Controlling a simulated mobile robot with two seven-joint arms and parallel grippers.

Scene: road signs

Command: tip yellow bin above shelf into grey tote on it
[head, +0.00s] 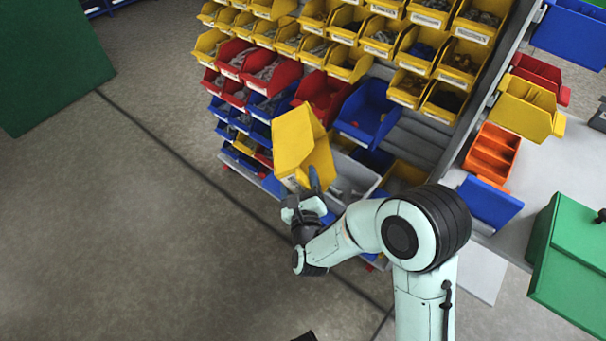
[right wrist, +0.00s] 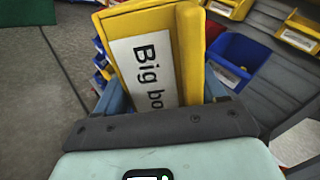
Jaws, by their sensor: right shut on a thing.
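The yellow bin (head: 303,146) is held tilted in front of the lower shelf rows in the head view. In the right wrist view the yellow bin (right wrist: 187,50) shows a white label reading "Big bo", turned on its side. My right gripper (head: 314,186) is shut on the bin; its bluish fingers show on both sides of it in the right wrist view (right wrist: 163,95). The grey tote (head: 352,176) sits on the low shelf just behind and right of the bin, partly hidden by it. The bin's contents cannot be seen.
The rack holds rows of yellow, red and blue bins; a blue bin (head: 367,112) hangs above the tote. A bench on the right bears an orange tray (head: 491,153) and a green box (head: 572,250).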

